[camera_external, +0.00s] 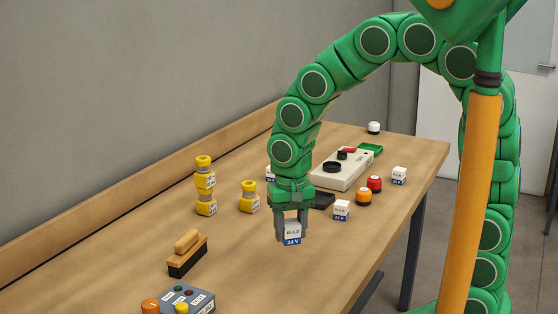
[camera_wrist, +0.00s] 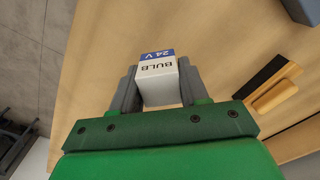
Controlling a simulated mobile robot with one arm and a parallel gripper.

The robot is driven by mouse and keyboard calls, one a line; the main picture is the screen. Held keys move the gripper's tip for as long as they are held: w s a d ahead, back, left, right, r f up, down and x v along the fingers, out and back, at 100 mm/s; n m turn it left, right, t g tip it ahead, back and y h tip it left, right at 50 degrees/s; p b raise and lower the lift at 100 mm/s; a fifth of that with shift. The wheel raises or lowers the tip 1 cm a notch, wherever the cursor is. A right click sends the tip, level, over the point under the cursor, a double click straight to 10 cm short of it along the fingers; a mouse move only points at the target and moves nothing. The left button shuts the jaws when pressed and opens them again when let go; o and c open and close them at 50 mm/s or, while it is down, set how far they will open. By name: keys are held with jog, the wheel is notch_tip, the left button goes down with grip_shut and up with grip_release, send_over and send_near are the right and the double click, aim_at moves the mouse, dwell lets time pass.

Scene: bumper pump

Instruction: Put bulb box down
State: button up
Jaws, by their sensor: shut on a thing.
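My gripper (camera_external: 291,226) is shut on a small white bulb box (camera_external: 292,234) with a blue "24 V" band, over the front middle of the wooden bench (camera_external: 240,270). In the wrist view the bulb box (camera_wrist: 158,80) sits between the two grey fingers of my gripper (camera_wrist: 157,92), its label reading upside down. The box looks upright and low over the bench; I cannot tell whether it touches the top.
A brush (camera_external: 187,254) and a grey control box (camera_external: 180,302) lie to the left. Yellow stacked pieces (camera_external: 205,186) and another yellow piece (camera_external: 249,197) stand behind. Another white box (camera_external: 341,210), orange (camera_external: 364,196) and red (camera_external: 374,184) domed pieces stand right. Bare wood surrounds the held box.

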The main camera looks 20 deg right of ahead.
jog(key=w+a+f, duration=0.2)
jog(key=w+a, duration=0.1)
jog(key=w, duration=0.1)
send_near(256, 270)
jog(key=shift+s+d+f, duration=0.5)
jog(key=shift+s+f, duration=0.05)
jog(key=shift+s, duration=0.1)
jog(key=shift+w+a+f, duration=0.3)
jog(key=shift+w+f, duration=0.05)
jog(key=shift+f, duration=0.15)
jog(key=shift+w+a+f, duration=0.3)
jog(key=shift+f, duration=1.7)
jog(key=o, duration=1)
jog(key=shift+f, duration=0.1)
jog(key=shift+o, duration=0.2)
